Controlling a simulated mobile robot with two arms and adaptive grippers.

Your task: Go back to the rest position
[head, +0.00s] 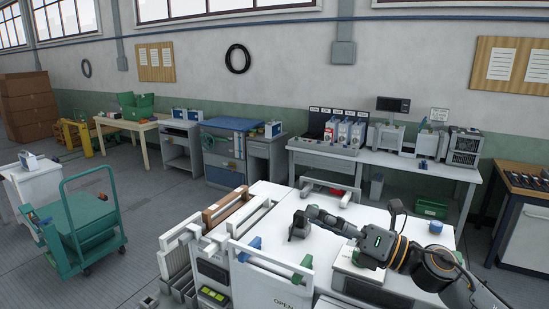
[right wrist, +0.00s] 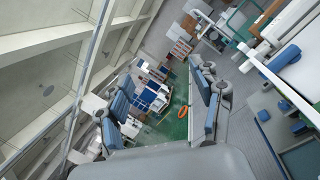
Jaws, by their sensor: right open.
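My right arm comes in from the lower right of the head view and reaches left over the white worktop (head: 440,232). Its dark right gripper (head: 297,228) is at the end of the arm, above the worktop near its left part. In the right wrist view the right gripper (right wrist: 161,100) shows two blue-padded fingers spread wide apart. Nothing is between them, only the far room behind. My left gripper is not in view.
White racks (head: 187,250) with upright panels stand left of the worktop. A green cart (head: 80,222) stands on the left floor. A long bench (head: 420,168) with devices runs along the wall.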

